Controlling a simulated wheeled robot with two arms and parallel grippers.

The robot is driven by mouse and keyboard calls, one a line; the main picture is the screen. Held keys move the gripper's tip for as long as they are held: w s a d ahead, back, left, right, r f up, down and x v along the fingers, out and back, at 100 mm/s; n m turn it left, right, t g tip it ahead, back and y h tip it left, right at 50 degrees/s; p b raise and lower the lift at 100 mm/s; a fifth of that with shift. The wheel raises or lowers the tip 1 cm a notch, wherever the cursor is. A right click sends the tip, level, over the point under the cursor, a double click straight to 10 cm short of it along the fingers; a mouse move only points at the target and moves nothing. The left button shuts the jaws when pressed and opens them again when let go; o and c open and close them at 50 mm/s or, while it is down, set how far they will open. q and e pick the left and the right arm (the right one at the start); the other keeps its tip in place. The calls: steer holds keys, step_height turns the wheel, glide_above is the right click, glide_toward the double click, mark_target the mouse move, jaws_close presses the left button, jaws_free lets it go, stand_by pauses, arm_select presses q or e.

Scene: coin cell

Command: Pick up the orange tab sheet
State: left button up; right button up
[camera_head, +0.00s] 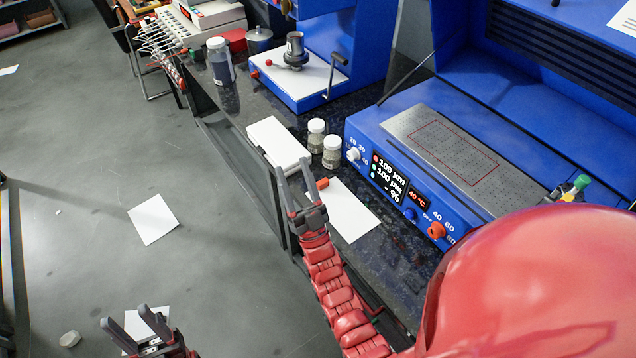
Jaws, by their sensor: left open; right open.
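The orange tab sheet (348,214) is a white sheet lying flat on the dark countertop. My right gripper (292,166) is open and empty, just left of the tab. One finger comes close to the tab and overlaps the sheet's edge in the picture; I cannot tell if they touch. My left gripper (124,315) is open and empty at the bottom left, seen over the floor, far from the sheet.
A white block (278,142) lies just beyond my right gripper. Two small jars (331,152) stand beside it. A blue coating machine (420,190) borders the sheet on the right. A blue press (320,60) and a bottle (220,60) stand further back. Loose papers (153,220) lie on the floor.

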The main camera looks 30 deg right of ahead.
steer(key=w+d+f+m+g+h+p, duration=0.1)
steer(key=w+d+f+m+g+p, duration=0.15)
steer(key=w+g+p, duration=0.4)
steer(key=w+d+f+m+g+p, duration=0.1)
steer(key=w+d+f+m+g, duration=0.2)
steer(key=w, duration=0.7)
steer(key=w+d+f+m+g+h+p, duration=0.1)
steer(key=w+d+m+g+p, duration=0.25)
steer(key=w+g, duration=0.35)
step_height(320, 180, up, 6)
steer(key=m+g+y+p, duration=0.2)
steer(key=m+g+p, duration=0.3)
steer(key=g+p, duration=0.5)
glide_above(324, 180)
steer(key=b, duration=0.2)
steer(key=g, duration=0.2)
steer(key=f+b, duration=1)
steer(key=f, duration=0.1)
steer(key=shift+w+b, duration=0.25)
steer(key=shift+b, duration=0.05)
steer(key=shift+f+p, duration=0.5)
steer(key=shift+p, duration=0.75)
steer(key=shift+s+f, duration=0.1)
steer(key=shift+f, duration=0.15)
steer(key=f+p, duration=0.2)
steer(key=f, duration=0.1)
steer(key=shift+s+p, duration=0.3)
steer(key=shift+w+f, duration=0.1)
steer(key=shift+f, duration=0.85)
